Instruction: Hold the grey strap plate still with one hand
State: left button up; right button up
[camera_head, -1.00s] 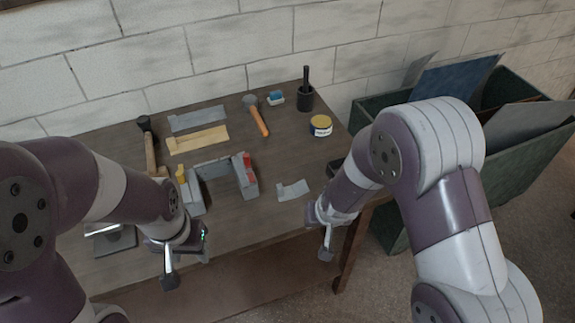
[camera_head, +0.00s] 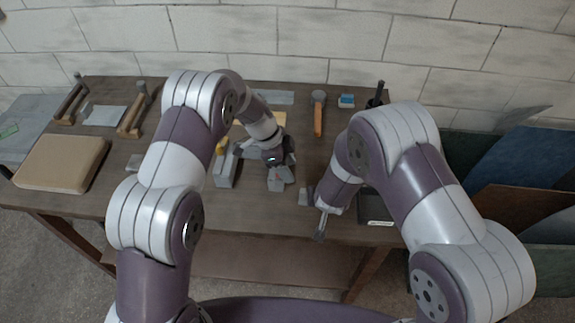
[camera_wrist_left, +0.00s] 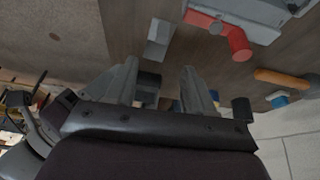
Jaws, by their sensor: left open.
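An orange-handled hammer (camera_head: 318,118), blue-white block (camera_head: 347,101) and black holder (camera_head: 378,96) stand behind. A tan pad (camera_head: 62,163) lies far left.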

aim_at(305, 191)
pick_arm(q)
jog(key=shift+m, duration=0.6)
jog(key=x, duration=1.3)
jog(key=shift+w+d, duration=0.15)
pick_arm(e)
jog(key=shift+w+d+f, duration=0.1)
jog(key=shift+w+d, duration=0.15)
pick_arm(q)
grip_shut()
